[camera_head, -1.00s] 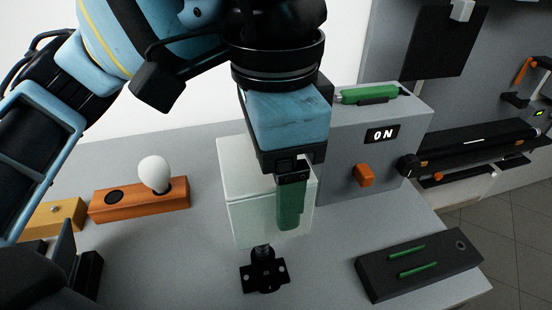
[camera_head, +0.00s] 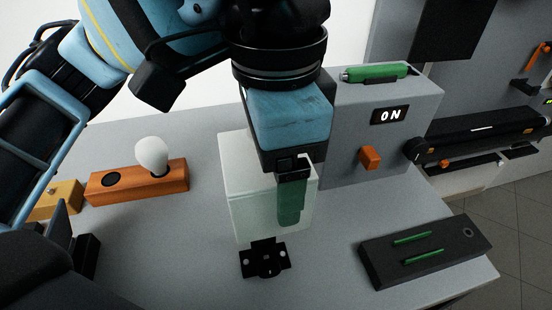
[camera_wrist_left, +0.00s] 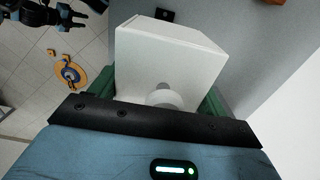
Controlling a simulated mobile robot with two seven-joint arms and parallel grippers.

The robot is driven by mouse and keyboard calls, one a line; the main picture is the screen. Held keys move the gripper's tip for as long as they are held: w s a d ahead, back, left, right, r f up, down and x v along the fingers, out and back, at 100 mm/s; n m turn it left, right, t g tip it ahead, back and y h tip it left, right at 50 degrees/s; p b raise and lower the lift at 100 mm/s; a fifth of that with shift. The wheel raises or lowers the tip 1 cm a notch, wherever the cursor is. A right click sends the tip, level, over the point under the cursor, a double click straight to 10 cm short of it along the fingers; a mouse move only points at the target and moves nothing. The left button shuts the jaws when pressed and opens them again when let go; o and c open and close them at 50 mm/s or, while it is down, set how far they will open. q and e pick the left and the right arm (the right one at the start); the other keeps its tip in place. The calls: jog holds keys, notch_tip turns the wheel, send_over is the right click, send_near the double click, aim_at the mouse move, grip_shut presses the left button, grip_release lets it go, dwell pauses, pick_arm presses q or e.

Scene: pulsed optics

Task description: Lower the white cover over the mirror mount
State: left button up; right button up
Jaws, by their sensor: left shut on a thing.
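The white cover (camera_head: 236,195) is a pale, box-shaped shell, upright in the head view. My left gripper (camera_head: 290,200) is shut on it, with its green fingers on the cover's sides. In the left wrist view the cover (camera_wrist_left: 165,62) fills the space between the fingers, with a round pale knob (camera_wrist_left: 165,96) on its near face. The mirror mount (camera_head: 265,259) shows only as a black base on the table below the cover. The rest of the mount is hidden. I cannot tell whether the cover touches the base. A dark gripper (camera_wrist_left: 45,14), apparently my right, shows at the wrist view's upper left.
A grey box (camera_head: 400,130) with an ON display stands close behind to the right. A black block (camera_head: 430,250) with green rods lies at the right. An orange block (camera_head: 130,185) with a white bulb (camera_head: 152,154) stands left. Table is clear around the mount.

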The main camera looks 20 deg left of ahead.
pick_arm(q)
jog(key=shift+f, duration=0.2)
dwell(0.3)
jog(key=shift+f, duration=0.15)
jog(key=o, duration=1.5)
jog(key=shift+o, duration=0.2)
